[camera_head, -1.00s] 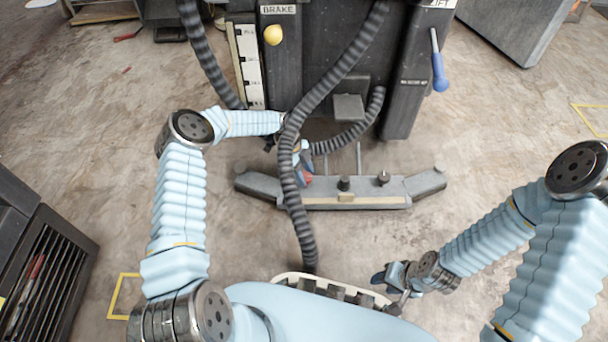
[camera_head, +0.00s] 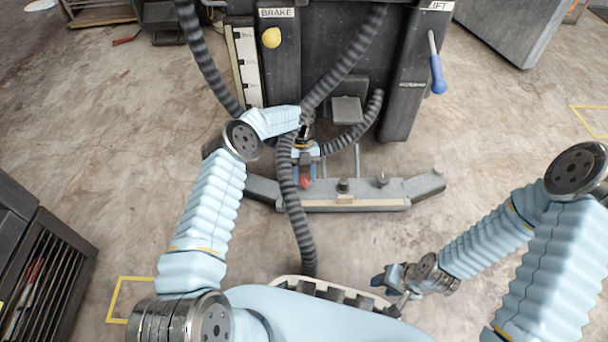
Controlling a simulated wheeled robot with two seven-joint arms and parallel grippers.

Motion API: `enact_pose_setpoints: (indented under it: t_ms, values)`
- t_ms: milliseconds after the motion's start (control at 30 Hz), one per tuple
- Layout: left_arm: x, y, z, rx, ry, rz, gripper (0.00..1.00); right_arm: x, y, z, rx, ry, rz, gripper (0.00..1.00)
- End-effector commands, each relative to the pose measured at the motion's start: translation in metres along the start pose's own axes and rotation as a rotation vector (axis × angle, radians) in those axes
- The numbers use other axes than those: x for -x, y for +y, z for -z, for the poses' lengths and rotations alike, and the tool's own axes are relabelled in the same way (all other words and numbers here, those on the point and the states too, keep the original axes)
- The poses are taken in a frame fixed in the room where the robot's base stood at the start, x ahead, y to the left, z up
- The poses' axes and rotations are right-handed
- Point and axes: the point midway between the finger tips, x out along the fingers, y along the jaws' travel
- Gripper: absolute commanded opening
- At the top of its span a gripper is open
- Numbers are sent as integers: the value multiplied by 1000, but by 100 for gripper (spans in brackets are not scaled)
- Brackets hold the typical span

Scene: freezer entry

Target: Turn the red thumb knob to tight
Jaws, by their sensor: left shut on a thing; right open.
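The red thumb knob (camera_head: 305,182) sits at the left part of the grey bar (camera_head: 360,193) in front of the machine. My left gripper (camera_head: 304,175) reaches it from the machine side, with its fingers shut on the knob. The fingers and a black ribbed hose partly hide the knob, and no tight marking can be made out. My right gripper (camera_head: 381,279) is open and empty, low in the view near my base, well apart from the bar.
Black ribbed hoses (camera_head: 293,190) hang across my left wrist. The machine (camera_head: 340,60) has a yellow BRAKE knob (camera_head: 271,38) and a blue-handled lever (camera_head: 437,75). A dark slatted cabinet (camera_head: 45,265) is at left. Floor at right is clear.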

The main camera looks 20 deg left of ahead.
Motion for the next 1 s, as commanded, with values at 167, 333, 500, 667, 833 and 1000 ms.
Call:
enact_pose_setpoints:
  t_ms: [167, 333, 500, 667, 833, 1000]
  values:
    - [1, -1, -2, -147, -7, -62, 16, 0, 0, 0, 0, 0, 0, 43]
    - [1, -2, -1, -270, -7, -112, 16, 0, 0, 0, 0, 0, 0, 43]
    - [0, -3, -1, -366, -7, -152, 16, 0, 0, 0, 0, 0, 0, 43]
    - [0, -2, -1, -425, -6, -177, 16, 0, 0, 0, 0, 0, 0, 43]
    - [0, -3, -1, -459, -6, -190, 16, 0, 0, 0, 0, 0, 0, 43]
    - [0, -3, 0, -471, -6, -194, 16, 0, 0, 0, 0, 0, 0, 43]
